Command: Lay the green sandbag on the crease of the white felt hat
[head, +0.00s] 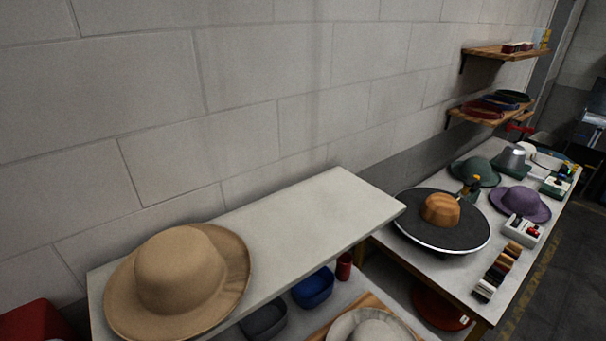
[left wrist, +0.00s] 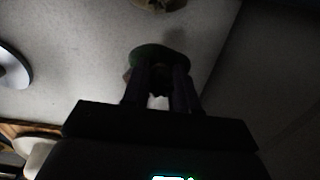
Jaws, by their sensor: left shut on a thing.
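A white felt hat (head: 368,328) lies at the bottom edge of the head view, partly cut off; its crown shows near the wooden board. A pale shape, probably the same hat (left wrist: 40,152), shows at the lower left of the left wrist view. My left gripper (left wrist: 160,88) is dark and shut on the green sandbag (left wrist: 158,52), which shows as a dim green rounded shape beyond the fingers, above a pale surface. Its height over that surface is hard to tell. Neither gripper shows in the head view, and my right gripper is out of sight.
A tan hat (head: 182,268) sits on the raised white shelf (head: 330,205). Blue (head: 313,287) and grey bins and a red can (head: 344,266) stand below it. The right table holds a black disc (head: 415,228) with a wooden block, several hats and spools. The shelf's right part is bare.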

